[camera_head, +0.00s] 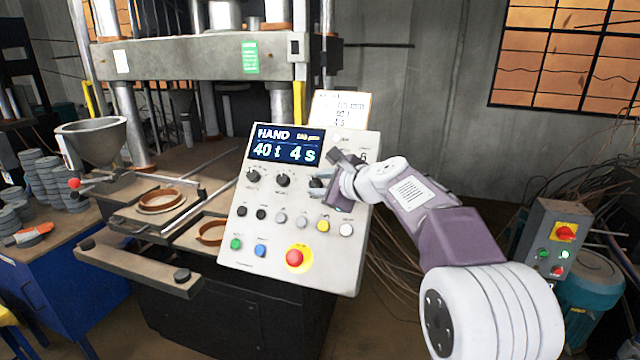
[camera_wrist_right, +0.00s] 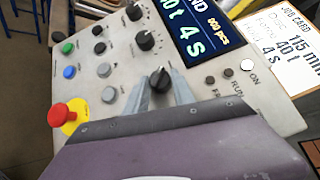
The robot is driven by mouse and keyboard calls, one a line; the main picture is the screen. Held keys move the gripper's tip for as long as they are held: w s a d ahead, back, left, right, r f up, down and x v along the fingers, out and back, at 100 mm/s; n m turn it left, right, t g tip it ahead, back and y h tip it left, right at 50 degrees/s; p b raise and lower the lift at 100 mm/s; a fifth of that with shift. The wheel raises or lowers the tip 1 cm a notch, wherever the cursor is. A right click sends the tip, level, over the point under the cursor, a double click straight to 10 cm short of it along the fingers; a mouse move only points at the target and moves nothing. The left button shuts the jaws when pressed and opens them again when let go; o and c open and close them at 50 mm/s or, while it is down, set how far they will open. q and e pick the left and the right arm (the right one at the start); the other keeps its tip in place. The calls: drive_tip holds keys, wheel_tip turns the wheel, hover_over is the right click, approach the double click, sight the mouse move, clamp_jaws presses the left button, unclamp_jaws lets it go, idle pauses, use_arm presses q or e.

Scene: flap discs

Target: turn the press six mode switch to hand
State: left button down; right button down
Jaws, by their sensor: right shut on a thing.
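The press control panel (camera_head: 262,225) is a tilted pale box with a blue display (camera_head: 285,146) reading HAND, 40 t and 4 s. A row of black knobs lies below the display. My right gripper (camera_head: 322,188) is at the right-hand knob, which it partly hides in the head view. In the right wrist view the gripper's two grey fingers (camera_wrist_right: 160,88) are shut on this black knob, the mode switch (camera_wrist_right: 159,79), one finger on each side. Its label is covered by my gripper. My left gripper is not in view.
A red emergency stop (camera_head: 295,257) on a yellow disc and several push buttons sit lower on the panel. A job card (camera_head: 340,109) stands behind its top edge. Cables hang right of the panel, near a small switch box (camera_head: 556,246). Ring moulds (camera_head: 160,200) lie left.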

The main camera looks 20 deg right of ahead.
drive_tip(key=c, duration=1.1)
unclamp_jaws()
drive_tip(key=shift+s, duration=0.1)
drive_tip(key=b+v, duration=0.1)
drive_tip(key=v, duration=0.7)
drive_tip(key=shift+s+r, duration=0.15)
drive_tip(key=shift+s, duration=0.2)
